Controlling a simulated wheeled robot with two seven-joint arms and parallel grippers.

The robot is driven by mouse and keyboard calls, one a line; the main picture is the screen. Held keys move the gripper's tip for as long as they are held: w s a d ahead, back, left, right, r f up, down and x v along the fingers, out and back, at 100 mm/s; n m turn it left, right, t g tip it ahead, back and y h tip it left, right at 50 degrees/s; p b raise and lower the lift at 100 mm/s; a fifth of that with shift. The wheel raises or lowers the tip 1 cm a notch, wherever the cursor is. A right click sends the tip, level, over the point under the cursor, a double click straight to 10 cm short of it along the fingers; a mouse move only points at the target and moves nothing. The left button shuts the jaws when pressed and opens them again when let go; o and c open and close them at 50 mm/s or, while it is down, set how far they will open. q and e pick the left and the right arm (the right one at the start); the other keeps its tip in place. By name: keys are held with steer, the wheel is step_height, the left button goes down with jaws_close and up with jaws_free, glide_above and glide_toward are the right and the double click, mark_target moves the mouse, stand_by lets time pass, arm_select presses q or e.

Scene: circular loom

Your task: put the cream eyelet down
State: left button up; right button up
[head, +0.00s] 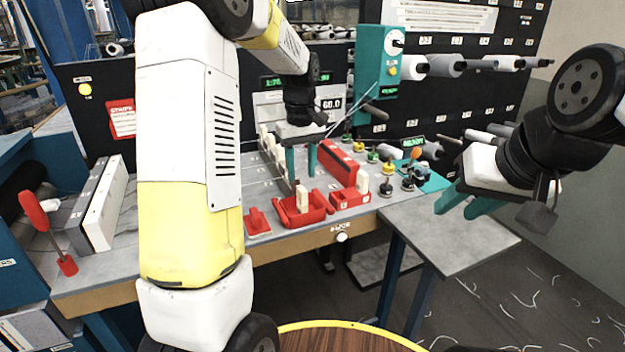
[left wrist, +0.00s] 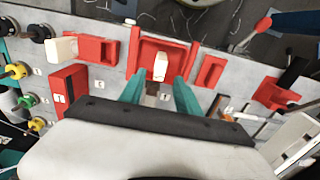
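A cream eyelet (head: 302,198) stands in a red tray (head: 318,213) near the bench's front edge. It also shows in the left wrist view (left wrist: 160,66), inside the red tray (left wrist: 178,49), just beyond my left fingertips. My left gripper (head: 301,174) is over the back of that tray, its two teal fingers spread apart. In the left wrist view a gap shows between the fingers (left wrist: 158,88), with a small brown part between them; neither finger visibly touches the eyelet. My right gripper (head: 461,209) is open and empty above the grey side table.
A second red holder (head: 345,199) with a cream piece (head: 362,182) stands to the right. A flat red block (head: 257,222) lies to the left. Several coloured spools (head: 373,157) stand at the back right. The grey side table (head: 450,241) is clear.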

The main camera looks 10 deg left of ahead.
arm_select(q)
steer(key=s+r+m+t+h, duration=0.1)
steer(key=s+r+m+t, duration=0.2)
steer(key=s+r, duration=0.8)
steer(key=s+d+f+m+t+h, duration=0.1)
steer(key=s+d+m+t, duration=0.1)
steer(key=s, duration=1.1)
steer(key=shift+s+m+t, duration=0.15)
steer(key=shift+m+t, duration=0.45)
steer(key=shift+m, duration=0.6)
